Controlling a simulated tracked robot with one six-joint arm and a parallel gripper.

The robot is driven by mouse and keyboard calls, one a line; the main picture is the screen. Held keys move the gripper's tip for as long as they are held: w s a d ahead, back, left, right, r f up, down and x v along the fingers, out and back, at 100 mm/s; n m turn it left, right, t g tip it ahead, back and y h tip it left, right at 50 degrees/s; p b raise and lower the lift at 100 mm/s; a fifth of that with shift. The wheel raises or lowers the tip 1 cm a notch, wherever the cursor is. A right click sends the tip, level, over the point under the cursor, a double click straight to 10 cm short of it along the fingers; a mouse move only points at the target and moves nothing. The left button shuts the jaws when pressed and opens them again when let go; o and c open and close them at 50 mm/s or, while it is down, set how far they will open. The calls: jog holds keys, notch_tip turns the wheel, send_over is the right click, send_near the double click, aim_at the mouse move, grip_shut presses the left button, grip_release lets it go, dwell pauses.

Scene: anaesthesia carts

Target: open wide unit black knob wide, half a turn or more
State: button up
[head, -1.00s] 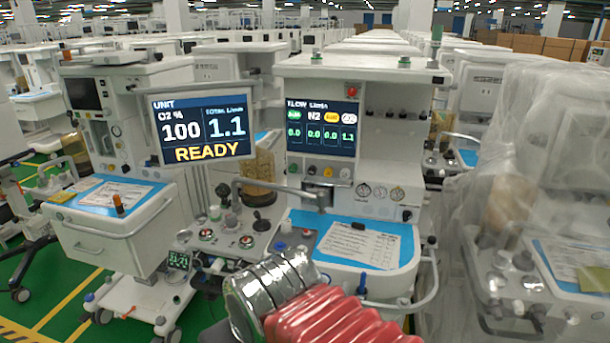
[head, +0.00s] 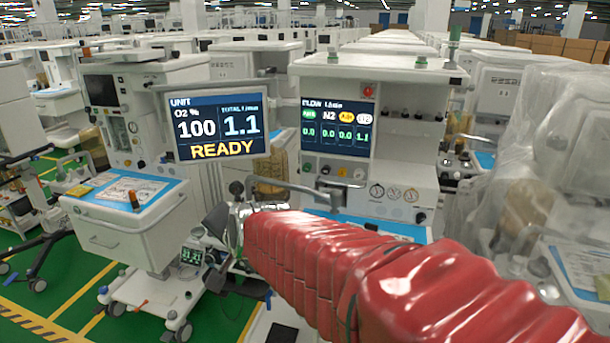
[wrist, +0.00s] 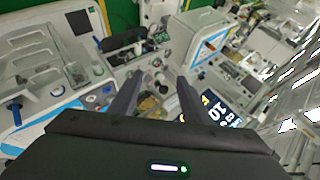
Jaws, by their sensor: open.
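The wide unit (head: 455,80) is the white cart with the flow screen (head: 337,128) in the head view. Small knobs sit in a row under that screen, and several dark knobs (head: 404,114) sit to its right. A black knob (head: 420,217) also shows by the gauges. I cannot tell which is the task's knob. My gripper (wrist: 155,85) is open and empty in the wrist view, its dark fingers apart above a deck with small fittings. In the head view it is over the lower deck, left of the unit's work surface. My red-sleeved arm hides much of that deck.
A monitor (head: 218,122) reading READY stands left of the flow screen, and its edge shows close to my right finger in the wrist view (wrist: 215,108). A grey bar (head: 290,188) crosses before the unit. A narrower cart (head: 130,222) stands left; plastic-wrapped equipment (head: 560,170) stands right.

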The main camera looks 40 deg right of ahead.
jog(key=w+d+m+t+h, duration=0.2)
jog(key=w+d+m, duration=0.55)
jog(key=w, duration=0.25)
jog(key=m+g+h, duration=0.1)
jog(key=m+h, duration=1.1)
jog(key=m, duration=1.2)
send_near(325, 172)
jog(key=v, duration=0.6)
jog(key=shift+s+d+r, duration=0.1)
jog(key=shift+r, duration=0.15)
jog(key=shift+x, duration=6.9)
jog(key=shift+f, duration=0.15)
jog(key=shift+c, duration=0.5)
jog(key=c, duration=0.9)
